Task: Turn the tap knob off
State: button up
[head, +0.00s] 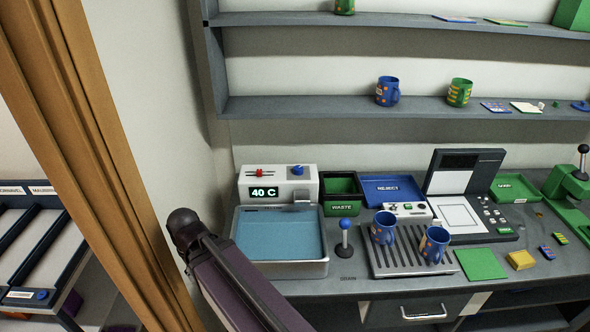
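A white water unit (250,179) stands at the back left of the counter, with a green "40 C" display (264,192). On its top are a blue knob (297,170) at the right and a red control (262,174) at the left. The blue knob looks like the tap knob; its on or off position is too small to tell. A grey spout (302,196) is on the unit's front, above a basin (318,268) of blue water (277,233). My arm rises from below, left of the basin. My gripper is not discernible in this view.
A blue-balled lever (344,224) stands right of the basin. Two blue mugs (383,228) (433,244) stand on a slatted rack (409,268). Green WASTE (341,208) and blue REJECT (388,188) trays sit behind. A wooden post (95,130) is at left.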

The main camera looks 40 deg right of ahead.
aim_at(297, 170)
jog(key=u, duration=0.1)
jog(key=k, duration=1.7)
jog(key=z, duration=1)
jog(key=i, duration=1.7)
